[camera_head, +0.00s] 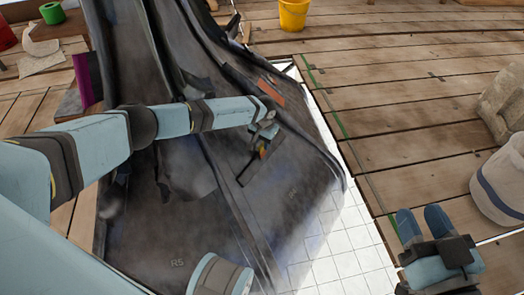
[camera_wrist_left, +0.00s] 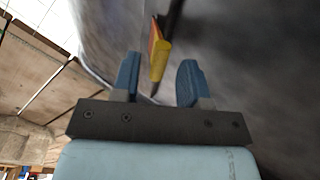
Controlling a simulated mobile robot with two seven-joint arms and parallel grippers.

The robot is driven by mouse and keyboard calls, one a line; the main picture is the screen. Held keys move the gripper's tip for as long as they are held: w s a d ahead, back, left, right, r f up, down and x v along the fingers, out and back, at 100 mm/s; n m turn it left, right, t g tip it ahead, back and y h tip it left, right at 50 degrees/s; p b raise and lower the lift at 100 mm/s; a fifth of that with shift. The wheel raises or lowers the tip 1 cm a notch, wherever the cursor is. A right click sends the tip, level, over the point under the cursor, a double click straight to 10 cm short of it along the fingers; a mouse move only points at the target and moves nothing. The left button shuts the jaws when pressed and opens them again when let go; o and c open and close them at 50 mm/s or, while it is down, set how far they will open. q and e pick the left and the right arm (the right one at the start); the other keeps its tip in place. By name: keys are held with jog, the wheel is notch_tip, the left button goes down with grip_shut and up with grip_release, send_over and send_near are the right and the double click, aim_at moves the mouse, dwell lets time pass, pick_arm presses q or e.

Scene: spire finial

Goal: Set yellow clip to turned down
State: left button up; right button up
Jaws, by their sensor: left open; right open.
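The yellow clip (camera_head: 263,152) is small and sits on the dark grey spire surface (camera_head: 300,215), by a thin dark bar. In the left wrist view the clip (camera_wrist_left: 162,58) shows as a yellow piece with a red-orange edge, tilted, between and beyond the two blue fingers. My left gripper (camera_head: 265,134) is open right above the clip, and it shows in the left wrist view (camera_wrist_left: 158,78) with a gap between its fingers. I cannot tell whether a finger touches the clip. My right gripper (camera_head: 423,212) is open and empty, away over the floor at lower right.
An orange-red strip (camera_head: 271,93) lies on the spire beyond my left gripper. A yellow bucket (camera_head: 293,14) stands at the back, and a white container (camera_head: 503,185) at the right. White tiles (camera_head: 345,245) border the spire. The plank floor (camera_head: 400,90) is mostly clear.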

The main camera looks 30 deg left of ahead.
pick_arm(q)
jog(key=shift+f+b, duration=0.5)
jog(key=shift+f, duration=0.9)
pick_arm(e)
jog(key=shift+w+d+r+n+t, duration=0.1)
jog(key=shift+w+d+n+t, duration=0.2)
jog(key=shift+n, duration=0.3)
pick_arm(q)
jog(key=shift+c, duration=0.5)
pick_arm(e)
jog(key=shift+a, duration=0.1)
